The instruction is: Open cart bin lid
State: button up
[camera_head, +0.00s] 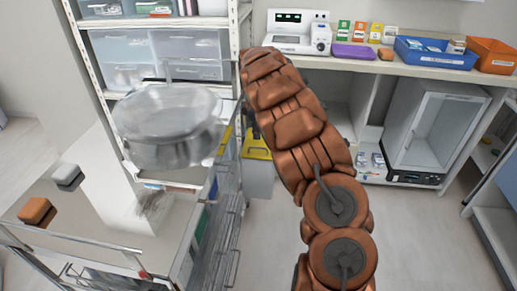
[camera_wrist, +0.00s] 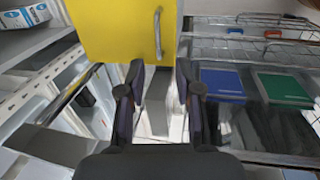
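A yellow lid (camera_head: 256,151) sits on a small grey bin (camera_head: 259,181) at the side of the metal cart, partly hidden behind my arm in the head view. In the wrist view a large yellow panel (camera_wrist: 112,35), which looks like this lid, fills the upper middle, with a curved metal handle (camera_wrist: 158,33) on it. My gripper (camera_wrist: 157,88) is open in the wrist view, its two dark fingers apart just below the handle with nothing held between them. In the head view my gripper is hidden behind my arm.
A counter with a blue tray (camera_head: 435,55) and orange bin (camera_head: 492,57) runs at back right. The floor at front right is open.

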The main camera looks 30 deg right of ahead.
aim_at(259, 148)
jog(key=shift+w+d+f, duration=0.2)
jog(key=shift+w+f, duration=0.05)
jog(key=shift+f, duration=1.1)
jog(key=shift+w+d+f, duration=0.2)
jog(key=shift+w+f, duration=0.05)
jog(key=shift+f, duration=1.15)
jog(key=shift+w+d+f, duration=0.2)
jog(key=shift+w+f, duration=0.05)
jog(key=shift+f, duration=1.1)
grip_shut()
jog(key=shift+d, duration=0.1)
